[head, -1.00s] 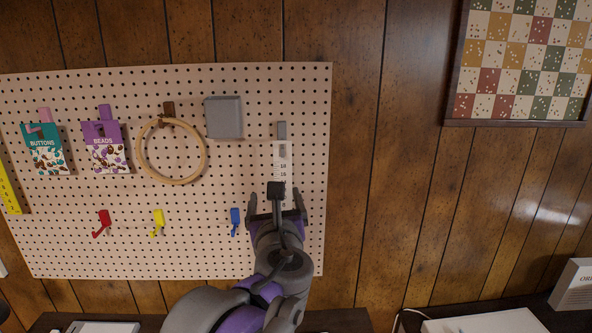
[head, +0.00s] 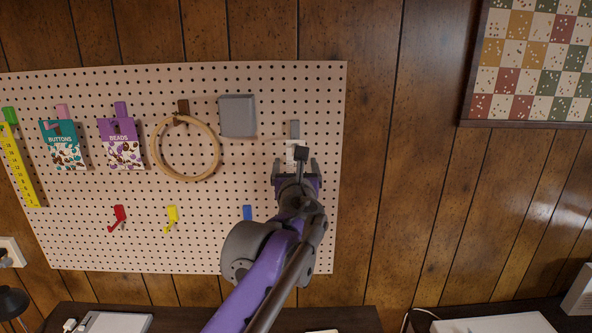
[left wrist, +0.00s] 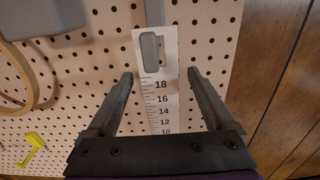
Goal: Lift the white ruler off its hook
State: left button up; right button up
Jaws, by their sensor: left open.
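The white ruler (left wrist: 166,88) hangs on the pegboard in the left wrist view, its slotted top end around a grey hook (left wrist: 153,12). In the head view only the ruler's top part (head: 291,153) shows under the grey hook (head: 295,129); my left arm covers the rest. My left gripper (head: 296,168) is open in front of the ruler. In the left wrist view its two fingers (left wrist: 160,76) stand on either side of the ruler, with a gap at each side. My right gripper is not in view.
On the pegboard (head: 100,250), a wooden hoop (head: 156,160), a grey square holder (head: 238,116), and BUTTONS (head: 60,140) and BEADS (head: 120,150) packets hang left of the ruler. Red, yellow and blue hooks sit lower. Bare wood wall lies to the right.

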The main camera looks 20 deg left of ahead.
pick_arm(q)
jog(key=shift+w, duration=0.15)
grip_shut()
dwell(0.4)
jog(key=shift+r, duration=0.15)
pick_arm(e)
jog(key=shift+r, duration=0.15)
pick_arm(q)
jog(key=shift+r+p, duration=0.5)
jog(key=shift+r, duration=0.5)
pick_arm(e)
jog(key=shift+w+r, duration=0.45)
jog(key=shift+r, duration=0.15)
